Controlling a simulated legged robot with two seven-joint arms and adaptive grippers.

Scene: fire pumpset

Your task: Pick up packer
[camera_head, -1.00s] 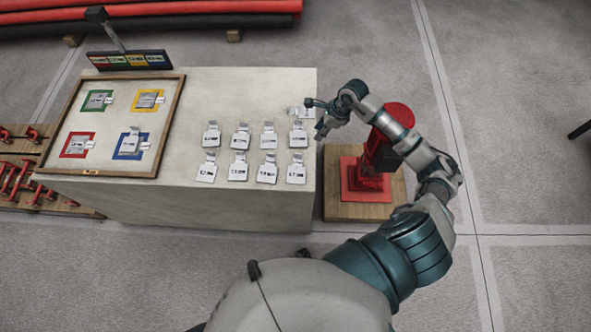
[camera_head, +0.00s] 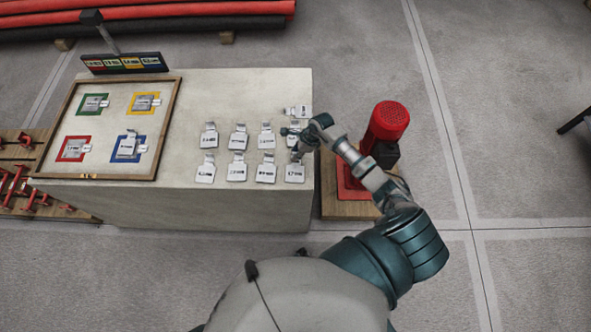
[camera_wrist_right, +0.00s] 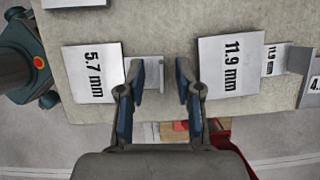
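Packers, flat silver-white plates with narrow tabs and printed sizes, lie in two rows on the pale table (camera_head: 250,90); one lies apart at the back right (camera_head: 298,111). My right gripper (camera_head: 292,143) is over the right end of the rows and partly hides a packer there. In the right wrist view my right gripper (camera_wrist_right: 160,82) is open and empty. A packer marked 5.7 mm (camera_wrist_right: 92,72) lies left of its fingers, its tab (camera_wrist_right: 152,75) showing between them. A packer marked 11.9 mm (camera_wrist_right: 228,65) lies to the right. My left gripper is not in view.
A wood-framed board (camera_head: 178,120) on the table's left holds packers on green, yellow, red and blue squares. A coloured sign (camera_head: 125,63) stands behind it. A red motor (camera_head: 388,120) on a wooden base stands right of the table, close to my right arm.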

